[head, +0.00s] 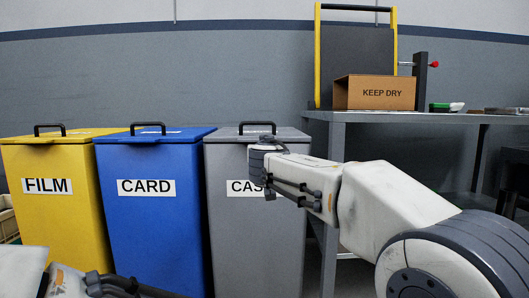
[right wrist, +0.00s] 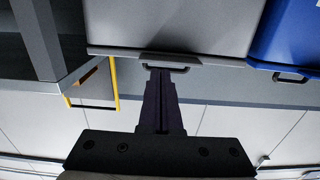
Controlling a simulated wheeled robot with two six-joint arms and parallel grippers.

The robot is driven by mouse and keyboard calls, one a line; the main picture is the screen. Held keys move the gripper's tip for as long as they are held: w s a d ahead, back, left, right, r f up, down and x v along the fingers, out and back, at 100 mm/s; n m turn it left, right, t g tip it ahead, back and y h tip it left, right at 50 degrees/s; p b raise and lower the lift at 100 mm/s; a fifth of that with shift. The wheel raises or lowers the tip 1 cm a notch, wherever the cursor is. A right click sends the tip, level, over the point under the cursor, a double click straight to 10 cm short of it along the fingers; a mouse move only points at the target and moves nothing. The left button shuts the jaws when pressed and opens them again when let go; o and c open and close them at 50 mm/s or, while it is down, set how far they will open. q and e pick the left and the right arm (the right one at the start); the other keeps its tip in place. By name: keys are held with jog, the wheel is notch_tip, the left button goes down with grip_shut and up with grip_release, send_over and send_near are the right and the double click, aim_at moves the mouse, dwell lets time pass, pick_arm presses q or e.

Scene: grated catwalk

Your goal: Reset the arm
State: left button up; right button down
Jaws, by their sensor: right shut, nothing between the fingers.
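My right arm comes in from the right in the head view. Its gripper (head: 263,168) is in front of the grey bin (head: 222,235), near its upper front, and hides part of the label that starts "CAS". In the right wrist view, which is upside down, the fingers (right wrist: 160,77) are together and empty, and their tips overlap the bin's handle (right wrist: 178,67); I cannot tell whether they touch. My left gripper (head: 115,285) shows only in part at the bottom left of the head view, and its jaws are not clear.
A yellow FILM bin (head: 50,220) and a blue CARD bin (head: 150,235) stand left of the grey one, lids shut. A grey workbench (head: 350,116) at the right bears a KEEP DRY box (head: 375,93). My right arm passes in front of the bench.

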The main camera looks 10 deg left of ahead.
jog(key=s+d+f+n+g+h+p, duration=0.1)
jog(key=s+d+f+g+h+p, duration=0.25)
jog(key=s+d+g+p, duration=0.8)
jog(key=s+d+f+n+g+p, duration=0.15)
jog(key=s+d+p, duration=0.35)
jog(key=s, duration=0.6)
jog(key=s+d+n+g+p, duration=0.1)
jog(key=s+d+g+p, duration=0.1)
jog(key=s+p, duration=0.7)
jog(key=s+d+n+g+p, duration=0.15)
jog(key=s+d+p, duration=0.3)
jog(key=s, duration=0.75)
notch_tip(320, 180, up, 37)
jog(key=a+p, duration=0.1)
jog(key=p, duration=3.6)
jog(key=shift+m, duration=0.4)
jog(key=shift+w+a+f+g, duration=0.1)
jog(key=shift+g, duration=0.15)
